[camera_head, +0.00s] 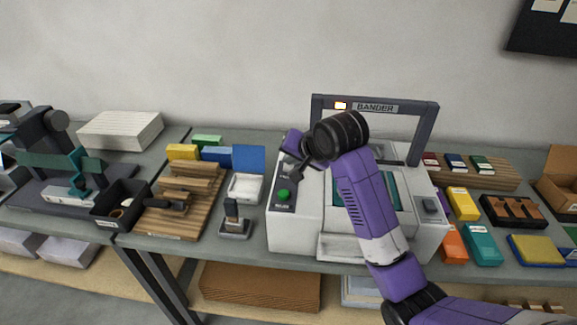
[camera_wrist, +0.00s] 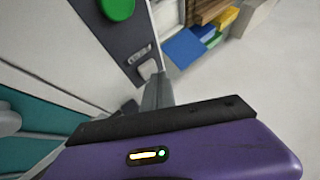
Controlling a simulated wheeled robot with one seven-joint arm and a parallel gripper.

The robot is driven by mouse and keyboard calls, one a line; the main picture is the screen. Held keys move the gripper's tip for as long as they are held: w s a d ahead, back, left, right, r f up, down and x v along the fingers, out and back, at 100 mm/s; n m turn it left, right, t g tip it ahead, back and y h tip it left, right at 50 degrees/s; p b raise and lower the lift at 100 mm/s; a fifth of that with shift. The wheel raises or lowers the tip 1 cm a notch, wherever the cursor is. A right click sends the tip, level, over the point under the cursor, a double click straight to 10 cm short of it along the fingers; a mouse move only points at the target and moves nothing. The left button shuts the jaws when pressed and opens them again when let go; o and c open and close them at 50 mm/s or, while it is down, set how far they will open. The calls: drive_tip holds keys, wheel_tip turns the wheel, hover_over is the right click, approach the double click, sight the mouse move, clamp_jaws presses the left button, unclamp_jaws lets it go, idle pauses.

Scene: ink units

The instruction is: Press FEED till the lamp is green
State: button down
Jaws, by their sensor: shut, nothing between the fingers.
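The white and grey machine marked BANDER (camera_head: 300,222) stands on the bench. A small label (camera_wrist: 140,54) on the panel is too blurred to read. My gripper (camera_head: 292,175) is shut and empty, pointing down over the panel behind the green button. Its fingertips (camera_wrist: 157,78) are close to the label; contact cannot be told. No FEED button is identifiable.
Left of the machine are a white tray (camera_head: 245,188), a small stamp-like tool (camera_head: 235,222) and a slatted wooden rack (camera_head: 185,200). Coloured boxes (camera_head: 481,244) lie to the right. The machine's frame (camera_head: 430,135) rises behind my arm.

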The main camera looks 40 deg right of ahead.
sight(290, 168)
drive_tip(key=shift+f, duration=0.45)
idle(0.6)
drive_tip(key=shift+r, duration=0.1)
drive_tip(key=shift+r+p, duration=0.9)
drive_tip(key=shift+p, duration=0.2)
wheel_tip(290, 168, up, 5)
drive_tip(key=p, duration=0.5)
idle(1.1)
